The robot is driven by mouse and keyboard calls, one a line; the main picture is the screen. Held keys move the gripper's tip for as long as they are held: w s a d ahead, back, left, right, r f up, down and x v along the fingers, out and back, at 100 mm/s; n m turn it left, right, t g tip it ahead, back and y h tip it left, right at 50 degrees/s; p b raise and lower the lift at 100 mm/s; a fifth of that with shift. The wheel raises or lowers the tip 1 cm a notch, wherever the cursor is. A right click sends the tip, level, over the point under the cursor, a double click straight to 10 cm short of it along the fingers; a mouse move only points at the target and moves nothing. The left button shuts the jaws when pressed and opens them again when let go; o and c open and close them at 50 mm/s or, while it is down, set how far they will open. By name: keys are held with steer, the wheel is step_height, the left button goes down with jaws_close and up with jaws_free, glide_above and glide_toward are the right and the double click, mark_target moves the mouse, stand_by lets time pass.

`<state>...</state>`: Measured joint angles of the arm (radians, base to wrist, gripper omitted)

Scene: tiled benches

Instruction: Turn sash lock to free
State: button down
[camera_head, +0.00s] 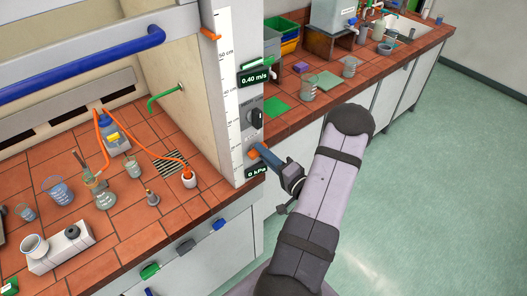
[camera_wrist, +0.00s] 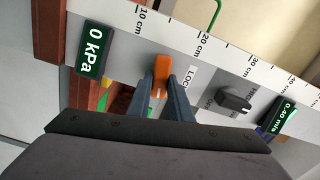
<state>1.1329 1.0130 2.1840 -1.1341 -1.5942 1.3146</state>
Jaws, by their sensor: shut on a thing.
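The sash lock is an orange lever (camera_wrist: 161,70) on the pale front post of the fume hood, beside lettering that reads "LOCK". In the head view the orange lever (camera_head: 253,154) shows low on the post, just above the "0 kPa" display. My gripper (camera_wrist: 161,84) is shut on the lever, one grey finger on each side of it. In the head view my gripper (camera_head: 262,152) reaches the post from the right. The fingers hide part of the lever and its base. The sash's blue handle bar (camera_head: 90,62) crosses the upper left.
A black knob (camera_wrist: 235,102) sits on the post above the lock, near the "0.40 m/s" display (camera_head: 255,76). A height scale runs along the post. Glassware and a hot plate (camera_head: 62,248) stand on the tiled hood floor. The green room floor (camera_head: 430,190) at right is clear.

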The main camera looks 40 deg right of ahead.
steer(key=shift+m, duration=1.2)
steer(key=shift+p, duration=0.3)
steer(key=c, duration=1.6)
jaws_free()
steer(key=shift+s+f, duration=0.1)
steer(key=shift+s, duration=0.05)
steer(key=s+b, duration=0.3)
steer(key=s, duration=0.4)
